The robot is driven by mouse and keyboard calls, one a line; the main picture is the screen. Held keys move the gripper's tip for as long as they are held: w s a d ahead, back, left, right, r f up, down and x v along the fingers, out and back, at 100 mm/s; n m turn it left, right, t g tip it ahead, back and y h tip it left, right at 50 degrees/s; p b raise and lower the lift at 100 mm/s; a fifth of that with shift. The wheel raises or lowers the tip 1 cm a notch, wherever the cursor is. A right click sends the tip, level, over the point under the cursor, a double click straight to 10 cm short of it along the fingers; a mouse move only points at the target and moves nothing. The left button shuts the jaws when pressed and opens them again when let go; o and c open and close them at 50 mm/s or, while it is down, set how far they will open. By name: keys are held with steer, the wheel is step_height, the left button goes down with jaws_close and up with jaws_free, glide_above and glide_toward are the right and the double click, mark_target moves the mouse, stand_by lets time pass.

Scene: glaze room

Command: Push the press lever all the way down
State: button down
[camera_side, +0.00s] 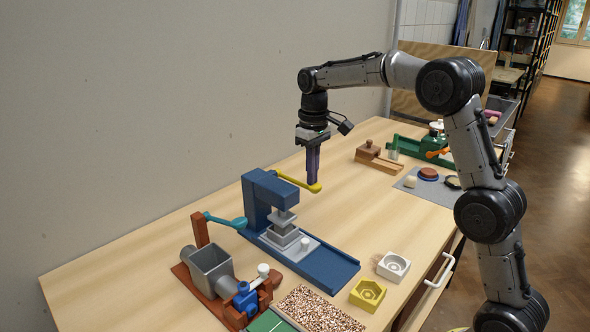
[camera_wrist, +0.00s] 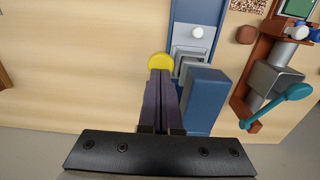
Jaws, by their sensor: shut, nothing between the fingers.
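The blue press (camera_side: 257,203) stands on the wooden table, with a grey plunger (camera_side: 284,216) above a grey block on its long blue base. Its yellow lever (camera_side: 297,181) sticks out to the right from the top of the press and ends in a round pad. My gripper (camera_side: 312,183) is shut and empty, pointing down, with its fingertips at the lever near the pad; I cannot tell whether they touch. In the wrist view the shut fingers (camera_wrist: 161,76) cover most of the lever, and only the yellow pad (camera_wrist: 160,62) shows past the tips.
A brown machine with a grey hopper (camera_side: 212,268) and a teal lever (camera_side: 226,221) stands left of the press. A white mould (camera_side: 393,266) and a yellow mould (camera_side: 367,294) lie near the front edge. A green device (camera_side: 408,146) stands at the back.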

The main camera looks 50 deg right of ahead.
steer(key=shift+f, duration=2)
steer(key=shift+r, duration=0.1)
steer(key=shift+r, duration=4.95)
steer(key=shift+r, duration=2.5)
